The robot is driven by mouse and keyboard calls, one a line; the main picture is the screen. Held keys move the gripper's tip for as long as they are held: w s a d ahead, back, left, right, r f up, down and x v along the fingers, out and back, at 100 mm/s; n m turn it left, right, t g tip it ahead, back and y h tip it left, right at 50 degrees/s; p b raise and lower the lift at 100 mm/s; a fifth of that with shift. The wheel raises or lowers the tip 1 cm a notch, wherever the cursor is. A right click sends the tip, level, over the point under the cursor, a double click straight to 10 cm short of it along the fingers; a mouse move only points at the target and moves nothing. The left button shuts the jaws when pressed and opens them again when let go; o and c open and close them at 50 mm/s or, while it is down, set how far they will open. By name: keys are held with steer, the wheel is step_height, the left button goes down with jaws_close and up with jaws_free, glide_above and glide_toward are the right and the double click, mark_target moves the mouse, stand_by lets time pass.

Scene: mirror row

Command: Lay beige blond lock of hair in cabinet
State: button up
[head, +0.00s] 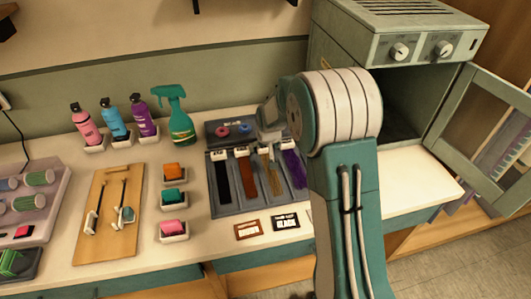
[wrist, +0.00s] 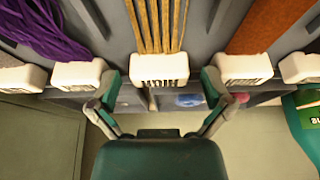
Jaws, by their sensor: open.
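The beige blond lock of hair (head: 270,175) lies in a grey tray (head: 236,212) between a brown lock and a purple lock. In the wrist view its strands (wrist: 157,24) hang from a white clip (wrist: 160,68). My gripper (wrist: 160,88) is open, with one finger on each side of that clip and visible gaps between. In the head view my arm hides most of the gripper. The cabinet (head: 352,45) stands at the right, with its glazed door (head: 487,135) swung open and a dark interior.
Black, brown (head: 246,178) and purple (head: 293,168) locks share the tray. The counter before the cabinet (head: 415,185) is clear.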

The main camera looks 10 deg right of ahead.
steer(key=c, duration=1.2)
